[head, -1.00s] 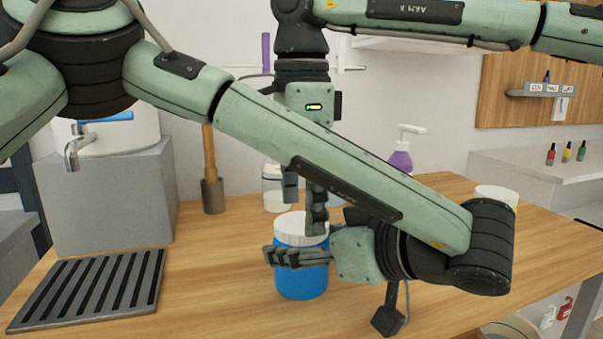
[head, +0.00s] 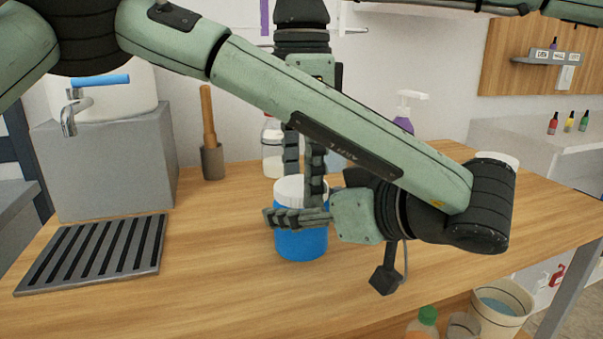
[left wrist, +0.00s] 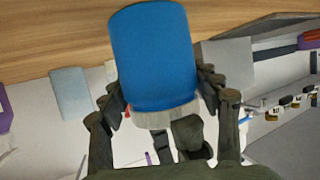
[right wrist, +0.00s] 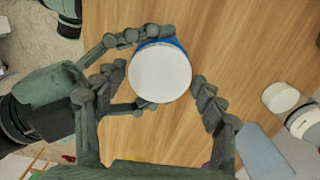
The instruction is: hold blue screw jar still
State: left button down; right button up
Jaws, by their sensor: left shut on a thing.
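The blue screw jar (head: 301,244) stands upright on the wooden counter, with a white lid (head: 288,188). My left gripper (head: 298,217) reaches it from the right in the head view and is shut on its body just below the lid. In the left wrist view the blue body (left wrist: 153,55) sits between both left fingers (left wrist: 160,95). My right gripper (head: 304,190) points down from above at the lid. In the right wrist view its fingers (right wrist: 160,80) stand open on either side of the white lid (right wrist: 160,73), with a gap at the left finger.
A grey drain rack (head: 95,255) lies at the left, before a grey block with a tap (head: 68,115). A wooden pestle in a mortar (head: 211,160), a clear jar (head: 272,150) and a purple pump bottle (head: 404,122) stand behind. The counter front is clear.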

jog(key=shift+o, duration=0.7)
jog(key=shift+r, duration=2.3)
jog(key=shift+c, duration=0.3)
notch_tip(320, 180, up, 3)
jog(key=shift+a+f, duration=0.1)
jog(key=shift+f, duration=0.05)
jog(key=shift+r, duration=0.35)
jog(key=shift+f, duration=4)
